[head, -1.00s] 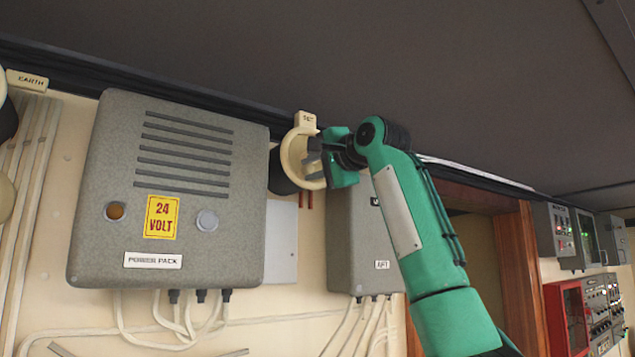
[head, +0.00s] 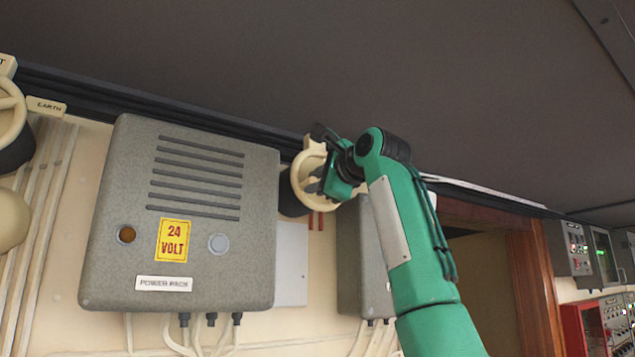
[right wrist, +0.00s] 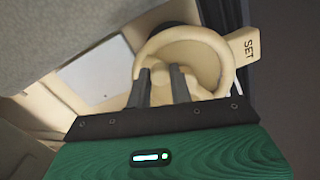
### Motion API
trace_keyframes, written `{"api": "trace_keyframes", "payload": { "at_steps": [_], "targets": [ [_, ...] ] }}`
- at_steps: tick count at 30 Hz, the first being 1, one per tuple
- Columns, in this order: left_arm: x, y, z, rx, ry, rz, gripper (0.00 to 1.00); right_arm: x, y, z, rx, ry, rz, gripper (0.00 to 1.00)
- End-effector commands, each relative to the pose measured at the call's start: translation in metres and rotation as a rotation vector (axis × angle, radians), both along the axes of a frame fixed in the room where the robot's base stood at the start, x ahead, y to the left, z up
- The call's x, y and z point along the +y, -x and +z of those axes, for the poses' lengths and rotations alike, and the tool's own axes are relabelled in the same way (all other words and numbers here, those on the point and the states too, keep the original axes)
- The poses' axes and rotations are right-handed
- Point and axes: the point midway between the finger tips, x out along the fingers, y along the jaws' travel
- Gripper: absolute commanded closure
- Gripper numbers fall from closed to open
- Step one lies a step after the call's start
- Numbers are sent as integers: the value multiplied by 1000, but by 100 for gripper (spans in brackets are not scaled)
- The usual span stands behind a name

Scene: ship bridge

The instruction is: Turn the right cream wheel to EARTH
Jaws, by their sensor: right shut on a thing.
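The right cream wheel (head: 298,186) is mounted high on the wall, right of the grey power pack box. My right gripper (head: 316,180) is at its face and covers part of it. In the right wrist view, the two dark fingers (right wrist: 159,88) are shut on the cream middle part of the wheel (right wrist: 225,62), inside its round rim. A cream tag reading SET (right wrist: 246,46) stands at the rim's upper right. No EARTH tag shows beside this wheel. My left gripper is not in view.
The grey power pack box (head: 190,265) stands left of the wheel. Another cream wheel (head: 10,115) with an EARTH tag (head: 46,107) is at the left edge. The dark ceiling (head: 330,60) is close above.

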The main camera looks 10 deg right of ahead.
Motion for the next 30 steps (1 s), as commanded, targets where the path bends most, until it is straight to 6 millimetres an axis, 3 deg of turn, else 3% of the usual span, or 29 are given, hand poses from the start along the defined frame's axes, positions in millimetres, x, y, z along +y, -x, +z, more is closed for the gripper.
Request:
{"api": "trace_keyframes", "payload": {
  "at_steps": [11, 12, 15, 24, 30],
  "targets": [
    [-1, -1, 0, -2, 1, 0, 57, -1, 1, 3, -5, -6, -2, 100],
    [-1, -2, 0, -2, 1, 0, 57, -1, 1, 3, -5, -6, -2, 71],
    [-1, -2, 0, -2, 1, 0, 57, -1, 1, 2, -3, -5, -1, 57],
    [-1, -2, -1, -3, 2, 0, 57, -1, 2, 0, -1, -4, -1, 57],
    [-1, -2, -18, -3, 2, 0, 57, -8, 19, -4, -4, -4, 0, 57]
  ]
}}
